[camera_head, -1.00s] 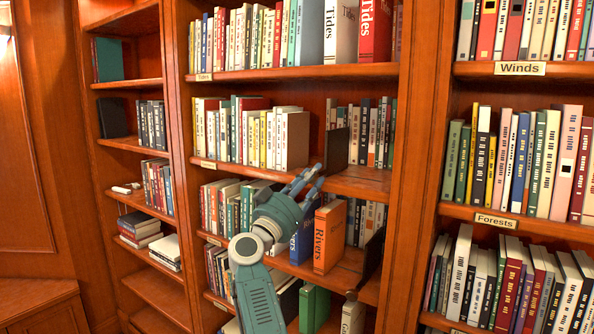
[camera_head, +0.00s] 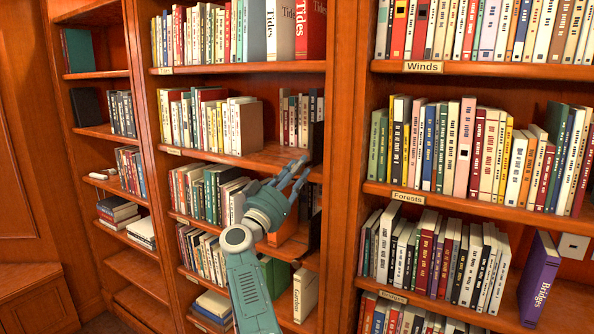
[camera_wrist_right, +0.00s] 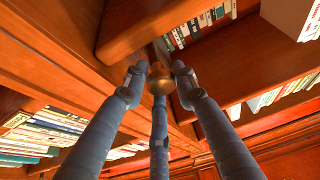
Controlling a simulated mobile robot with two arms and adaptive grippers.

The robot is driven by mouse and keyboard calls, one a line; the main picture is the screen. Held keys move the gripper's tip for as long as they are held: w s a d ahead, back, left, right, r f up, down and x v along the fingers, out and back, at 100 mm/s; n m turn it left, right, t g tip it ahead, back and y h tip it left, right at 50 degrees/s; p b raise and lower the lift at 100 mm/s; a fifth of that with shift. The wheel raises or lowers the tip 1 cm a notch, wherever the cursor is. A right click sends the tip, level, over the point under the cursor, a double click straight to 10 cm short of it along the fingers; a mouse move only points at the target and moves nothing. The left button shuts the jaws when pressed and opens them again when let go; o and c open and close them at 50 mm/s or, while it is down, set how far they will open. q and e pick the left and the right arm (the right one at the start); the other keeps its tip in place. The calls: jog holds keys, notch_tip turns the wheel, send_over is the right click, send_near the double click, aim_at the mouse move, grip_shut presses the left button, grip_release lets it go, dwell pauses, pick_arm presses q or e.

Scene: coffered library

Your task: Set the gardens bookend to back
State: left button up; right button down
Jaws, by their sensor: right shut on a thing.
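The dark bookend plate (camera_head: 316,143) stands upright near the right end of a middle shelf in the head view, close to the right post. My right gripper (camera_head: 298,168) reaches up to it from below, in front of the shelf. In the right wrist view, the three fingers of my right gripper (camera_wrist_right: 158,82) close around a round copper-coloured knob (camera_wrist_right: 160,79), which seems to belong to the bookend. The bookend's lower part is hidden by the fingers. The shelf's label is too small to read. My left gripper is not in view.
A row of books (camera_head: 215,122) ends left of the bookend, with bare shelf (camera_head: 265,157) before it. Small books (camera_head: 292,118) stand further back. A post (camera_head: 345,160) divides the bays. An orange book (camera_head: 285,232) and another dark bookend (camera_head: 313,233) are on the shelf below.

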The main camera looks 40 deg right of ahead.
jog(key=c, duration=1.7)
grip_release()
jog(key=shift+o, duration=1.2)
jog(key=shift+d, duration=0.15)
jog(key=shift+s, duration=0.1)
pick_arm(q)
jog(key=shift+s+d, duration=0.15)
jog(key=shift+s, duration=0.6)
pick_arm(e)
jog(key=v, duration=0.7)
jog(key=shift+s, duration=0.15)
jog(key=shift+f, duration=0.15)
